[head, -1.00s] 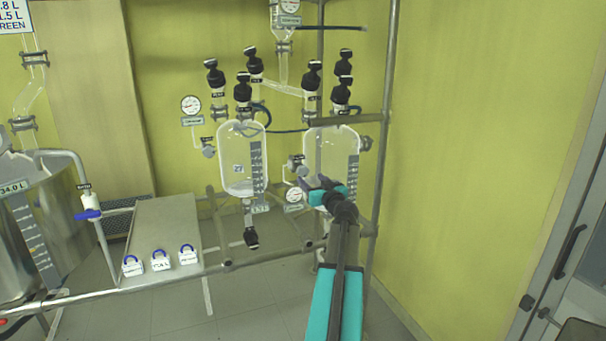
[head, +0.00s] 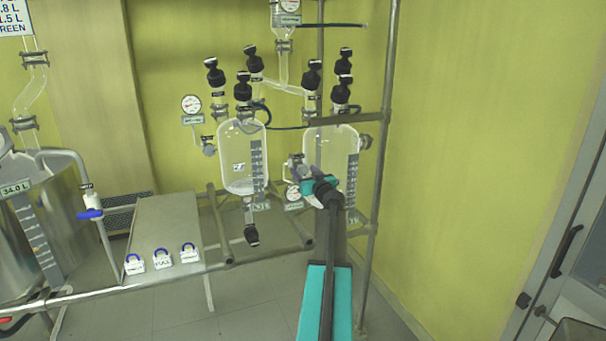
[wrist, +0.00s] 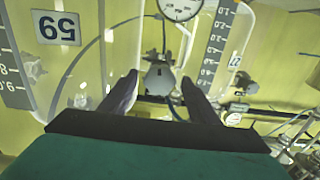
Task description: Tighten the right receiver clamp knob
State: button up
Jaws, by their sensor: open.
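The right receiver (head: 332,148) is a clear glass vessel on the rack, with a scale strip. A grey clamp knob (head: 295,160) shows at its left side, above a round gauge, partly hidden by my gripper (head: 304,181). In the wrist view, which looks upside down, a grey clamp knob (wrist: 159,76) lies between and beyond my two spread fingertips, near a gauge (wrist: 181,6). It appears to be the same knob. My gripper is open and empty. Whether a finger touches the knob I cannot tell.
The left receiver (head: 243,160) hangs close by on the left. Black-capped valves (head: 312,75) stand above both vessels. A metal rack post (head: 378,170) rises on the right. A large steel vessel (head: 35,230) stands at the far left.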

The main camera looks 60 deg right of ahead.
jog(key=c, duration=1)
jog(key=shift+a+f, duration=0.1)
jog(key=shift+a, duration=0.6)
jog(key=shift+c, duration=0.3)
jog(key=shift+d, duration=0.5)
jog(key=shift+d+b, duration=0.1)
jog(key=shift+b, duration=0.2)
